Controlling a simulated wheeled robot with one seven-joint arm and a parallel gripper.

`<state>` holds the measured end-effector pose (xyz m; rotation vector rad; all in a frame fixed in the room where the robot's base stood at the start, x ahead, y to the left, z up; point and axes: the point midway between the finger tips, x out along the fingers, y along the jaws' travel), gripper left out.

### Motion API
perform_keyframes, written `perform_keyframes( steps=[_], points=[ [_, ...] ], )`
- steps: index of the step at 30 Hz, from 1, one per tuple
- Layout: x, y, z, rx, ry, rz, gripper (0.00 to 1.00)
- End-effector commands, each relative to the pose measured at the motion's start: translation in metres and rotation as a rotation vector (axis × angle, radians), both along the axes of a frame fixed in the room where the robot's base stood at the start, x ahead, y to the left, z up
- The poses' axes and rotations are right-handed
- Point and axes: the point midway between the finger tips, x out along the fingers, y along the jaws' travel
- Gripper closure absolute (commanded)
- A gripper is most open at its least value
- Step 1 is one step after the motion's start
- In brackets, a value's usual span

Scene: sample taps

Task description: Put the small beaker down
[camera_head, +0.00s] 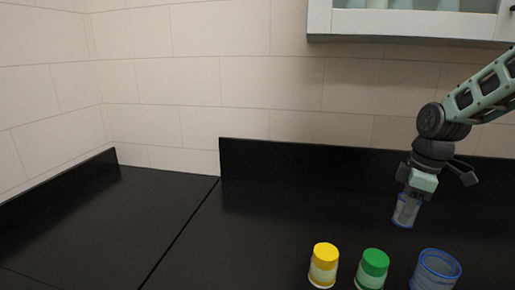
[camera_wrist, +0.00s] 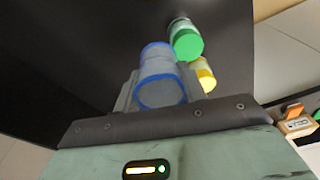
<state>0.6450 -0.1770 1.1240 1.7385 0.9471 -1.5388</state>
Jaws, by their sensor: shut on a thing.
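The small beaker (camera_head: 405,212) is clear with blue edges and hangs below my gripper (camera_head: 408,198) over the right part of the black counter. In the wrist view the small beaker (camera_wrist: 160,72) sits between the two fingers of my gripper (camera_wrist: 160,92), which is shut on it. It looks roughly upright in the head view, slightly tilted. I cannot tell whether its base touches the counter.
On the black counter (camera_head: 270,235) stand a yellow-capped jar (camera_head: 323,268), a green-capped jar (camera_head: 372,270) and a larger blue-rimmed beaker (camera_head: 436,272), nearer the front. A backsplash (camera_head: 300,160) runs behind. The counter left of the jars is clear. A wall cabinet (camera_head: 410,22) hangs above.

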Motion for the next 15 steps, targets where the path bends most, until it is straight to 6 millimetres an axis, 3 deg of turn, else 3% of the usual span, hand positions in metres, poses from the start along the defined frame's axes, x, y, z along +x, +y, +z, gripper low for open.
perform_keyframes(
  steps=[15],
  points=[
    [0.095,0.045,-0.062,-0.002,0.021,-0.796,0.84]
  ],
)
